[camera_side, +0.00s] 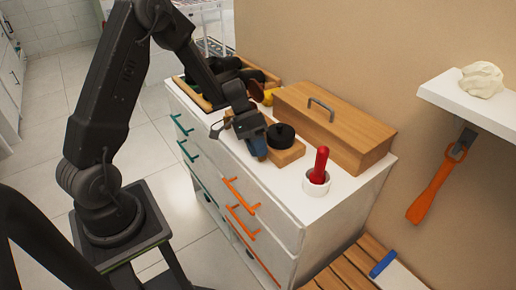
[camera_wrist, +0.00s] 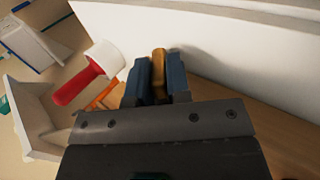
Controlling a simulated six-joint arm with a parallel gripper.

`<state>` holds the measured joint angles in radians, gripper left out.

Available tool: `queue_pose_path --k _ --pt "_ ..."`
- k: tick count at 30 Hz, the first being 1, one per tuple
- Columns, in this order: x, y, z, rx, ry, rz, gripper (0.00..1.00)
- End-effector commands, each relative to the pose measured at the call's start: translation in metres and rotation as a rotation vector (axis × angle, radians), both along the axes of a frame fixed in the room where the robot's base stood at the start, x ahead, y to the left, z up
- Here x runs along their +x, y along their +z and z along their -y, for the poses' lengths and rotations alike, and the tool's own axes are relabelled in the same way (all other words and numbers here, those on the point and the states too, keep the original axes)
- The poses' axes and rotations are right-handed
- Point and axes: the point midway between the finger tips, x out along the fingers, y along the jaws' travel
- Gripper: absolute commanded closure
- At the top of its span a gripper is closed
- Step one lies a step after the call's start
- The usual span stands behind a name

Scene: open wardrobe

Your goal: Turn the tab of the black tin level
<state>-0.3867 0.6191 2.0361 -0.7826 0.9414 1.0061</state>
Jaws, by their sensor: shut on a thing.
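The black tin (camera_side: 281,136) sits on a low wooden block (camera_side: 287,155) on top of the white drawer cabinet. My gripper (camera_side: 258,150) reaches down at the near left side of the tin and block. In the wrist view my gripper (camera_wrist: 157,80) has its two blue fingers closed on a narrow orange-brown piece (camera_wrist: 158,68), which looks like the tab. It stands upright in that picture. The side view hides the tab behind my gripper, so its true tilt cannot be told. I cannot make out the tin's body in the wrist view.
A white cup (camera_side: 316,183) with a red-handled thing (camera_side: 321,163) stands to the right; the red handle (camera_wrist: 76,84) also shows in the wrist view. A long wooden box (camera_side: 340,125) stands behind. A tray with dark items (camera_side: 222,75) lies behind my gripper. The cabinet's front right is bare.

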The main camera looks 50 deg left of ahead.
Motion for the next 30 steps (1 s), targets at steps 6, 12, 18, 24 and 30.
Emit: queue_pose_path --k 6,12,18,24,30 --pt "0.000 0.000 0.000 0.001 0.000 0.000 0.65" --pt "0.000 0.000 0.000 0.001 0.000 0.000 0.57" --pt "0.000 0.004 -0.003 0.001 0.001 0.001 0.57" --pt "0.001 0.028 -0.022 0.003 0.004 0.005 0.57" --pt "0.001 0.064 -0.051 0.005 0.002 0.006 0.57"
